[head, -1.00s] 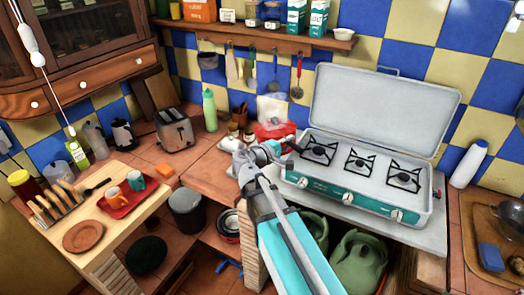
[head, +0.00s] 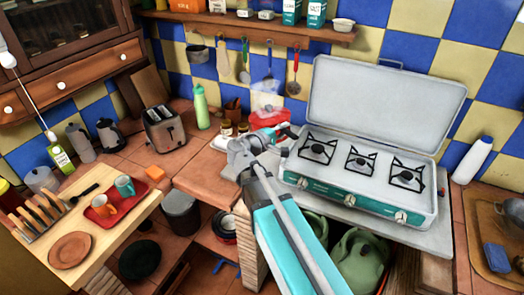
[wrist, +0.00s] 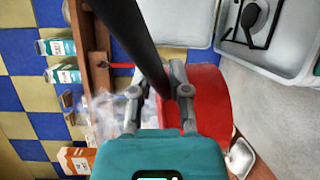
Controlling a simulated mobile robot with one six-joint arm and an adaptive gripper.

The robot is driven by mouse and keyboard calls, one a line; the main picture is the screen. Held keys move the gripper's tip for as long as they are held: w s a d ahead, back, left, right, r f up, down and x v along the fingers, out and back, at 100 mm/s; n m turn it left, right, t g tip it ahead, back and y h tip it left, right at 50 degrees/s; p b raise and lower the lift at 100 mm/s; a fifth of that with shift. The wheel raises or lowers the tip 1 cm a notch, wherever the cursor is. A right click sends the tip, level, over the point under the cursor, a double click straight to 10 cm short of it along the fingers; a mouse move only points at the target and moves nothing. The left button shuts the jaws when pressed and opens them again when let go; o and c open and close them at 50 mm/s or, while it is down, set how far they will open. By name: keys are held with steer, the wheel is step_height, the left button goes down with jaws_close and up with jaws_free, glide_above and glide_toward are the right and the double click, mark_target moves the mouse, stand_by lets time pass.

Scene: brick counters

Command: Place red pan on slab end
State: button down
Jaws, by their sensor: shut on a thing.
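The red pan (head: 268,118) is just beyond my gripper (head: 262,141) in the head view, left of the camp stove. In the wrist view the round red pan (wrist: 208,102) is beside my fingers (wrist: 160,93), and its dark handle (wrist: 140,40) runs between them. My gripper is shut on this handle. The pale slab (head: 428,238) lies under the stove; its left end is partly hidden by my arm. I cannot tell whether the pan touches anything below it.
The stove (head: 325,185) with its raised lid (head: 385,105) stands right of my gripper. Small jars (head: 227,128) are close on the left. Utensils hang from the shelf (head: 260,28) behind. A toaster (head: 163,128) and green bottle (head: 201,108) stand farther left.

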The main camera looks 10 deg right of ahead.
steer(key=shift+a, duration=0.2)
steer(key=shift+f, duration=0.1)
step_height(320, 180, down, 10)
steer(key=w+a+m+b, duration=0.1)
steer(key=w+b, duration=0.1)
steer(key=b, duration=0.8)
steer(key=shift+m, duration=0.3)
steer(key=shift+a+m, duration=0.1)
steer(key=shift+m, duration=0.4)
